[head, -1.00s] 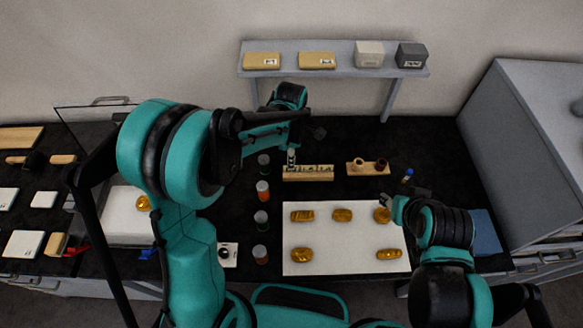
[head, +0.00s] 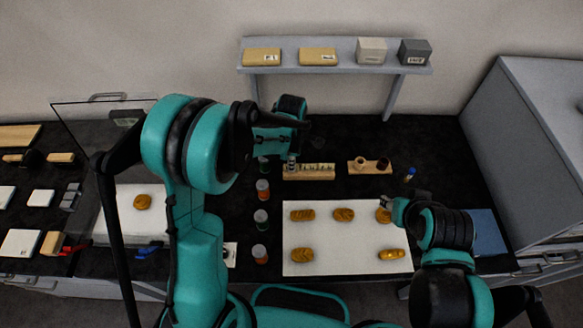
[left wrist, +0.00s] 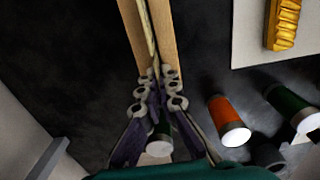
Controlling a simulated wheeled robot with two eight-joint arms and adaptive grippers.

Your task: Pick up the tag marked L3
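A pale wooden rack (head: 318,174) with a row of small tags stands on the black worktop, below the wall shelf. The tag markings are too small to read, so I cannot tell which is L3. My left gripper (head: 291,166) is at the rack's left end, pointing down. In the left wrist view its fingertips (left wrist: 157,72) are close together over the rack (left wrist: 168,35) and its slot; whether a tag is between them is hidden. My right gripper (head: 386,199) is over the white mat's right edge, beside a gold piece; its fingers are too small to judge.
A white mat (head: 345,266) holds several gold pieces. Jars, one orange (head: 263,190), stand left of it. A wooden stand (head: 384,168) with two cups is right of the rack. A shelf (head: 340,70) is behind; a grey cabinet (head: 550,130) stands right.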

